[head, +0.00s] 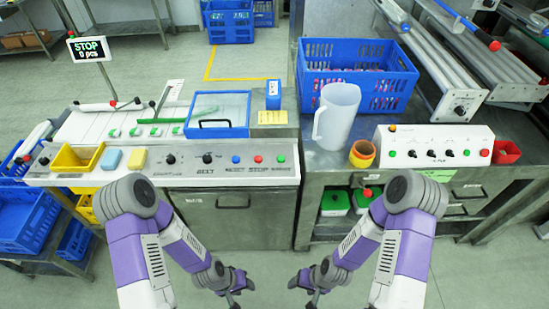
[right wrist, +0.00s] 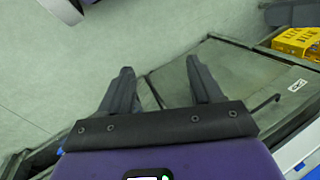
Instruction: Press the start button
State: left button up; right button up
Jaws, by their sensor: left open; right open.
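The left machine's control panel (head: 220,172) carries a blue button (head: 236,159), a red button (head: 258,159) and a green button (head: 281,158) in a row at its right end. Small labels sit below them; the green one's label is too small to read surely. A screen (head: 90,48) reads STOP, 0 pcs. My left gripper (head: 236,293) is open and empty, low in front of the cabinet and well away from the buttons. My right gripper (head: 306,289) is open and empty, also low; its spread fingers (right wrist: 162,84) show in the right wrist view with nothing between them.
A second panel (head: 435,140) on the right bench has more buttons and knobs, including a green and a red one. The floor before the cabinets is clear.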

grip_shut()
dwell(1.6)
